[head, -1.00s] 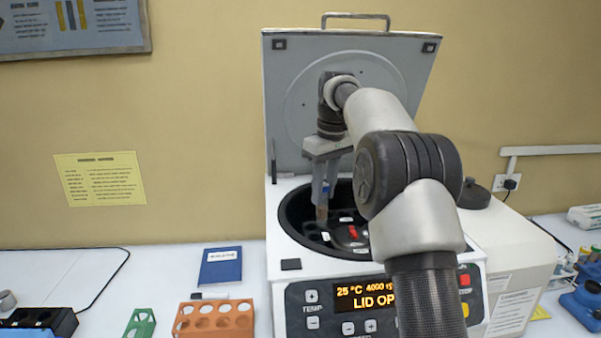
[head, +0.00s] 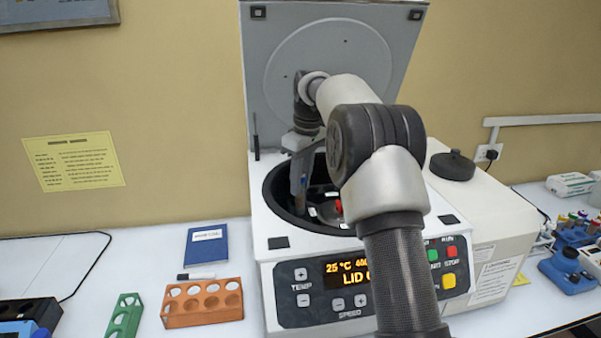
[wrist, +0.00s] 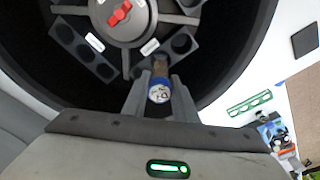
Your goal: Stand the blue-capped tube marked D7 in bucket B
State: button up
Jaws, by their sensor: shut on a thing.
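In the wrist view my gripper (wrist: 160,98) is shut on a blue-capped tube (wrist: 159,91). The cap faces the camera with a mark too small to read, and the brown tube body points toward the rotor. The tube is over or partly in the centrifuge bowl; I cannot tell whether its lower end is in a bucket hole. Dark buckets with holes (wrist: 84,50) sit around the red-knobbed rotor hub (wrist: 122,13); their white labels are not readable. In the head view my gripper (head: 298,195) reaches down into the open centrifuge (head: 290,243), and my arm hides part of the bowl.
The raised lid (head: 270,85) stands behind my arm. An orange rack (head: 203,317), a green rack (head: 125,318) and a blue notebook (head: 207,247) lie left of the centrifuge. A black round knob piece (head: 452,165) sits on the centrifuge's right side.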

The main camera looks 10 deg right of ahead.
aim_at(301, 197)
notch_tip(301, 197, down, 4)
jog(key=b, duration=0.3)
jog(key=shift+r, duration=0.1)
jog(key=shift+f, duration=0.8)
jog(key=o, duration=1.1)
